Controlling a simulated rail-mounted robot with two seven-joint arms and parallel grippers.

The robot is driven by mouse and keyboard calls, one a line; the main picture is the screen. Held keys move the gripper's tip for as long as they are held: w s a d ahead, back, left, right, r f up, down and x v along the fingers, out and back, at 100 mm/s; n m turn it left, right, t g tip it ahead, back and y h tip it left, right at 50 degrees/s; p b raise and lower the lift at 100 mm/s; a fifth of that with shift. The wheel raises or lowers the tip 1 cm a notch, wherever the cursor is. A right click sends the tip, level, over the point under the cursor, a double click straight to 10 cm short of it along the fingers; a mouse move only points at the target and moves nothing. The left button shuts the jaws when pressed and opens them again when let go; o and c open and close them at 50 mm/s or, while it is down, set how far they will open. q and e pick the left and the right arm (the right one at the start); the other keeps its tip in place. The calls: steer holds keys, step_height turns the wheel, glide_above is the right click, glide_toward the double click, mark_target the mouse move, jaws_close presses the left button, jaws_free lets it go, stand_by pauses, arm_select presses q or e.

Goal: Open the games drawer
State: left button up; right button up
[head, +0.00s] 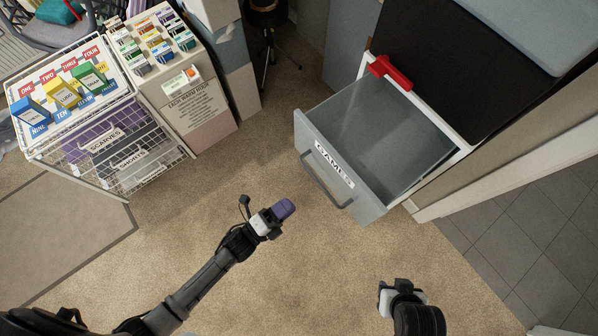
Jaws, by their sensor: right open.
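The games drawer (376,202), grey with a white "GAMES" label (334,164) and a dark bar handle (322,186), is pulled well out of its cabinet. Its inside looks empty. My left gripper (284,209) is over the carpet, left of and nearer than the drawer front, apart from the handle. It is shut on a small purple thing, whose kind I cannot make out. My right gripper (384,292) is open over the carpet, nearer than the drawer and apart from it. Its fingers are mostly hidden by its own wrist.
At left stand a white wire rack (110,165) with coloured boxes and a beige bin unit (190,90). Carpet (270,280) is clear before the drawer; grey tiles (530,240) lie right.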

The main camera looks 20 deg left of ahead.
arm_select(q)
steer(key=shift+v, duration=1.2)
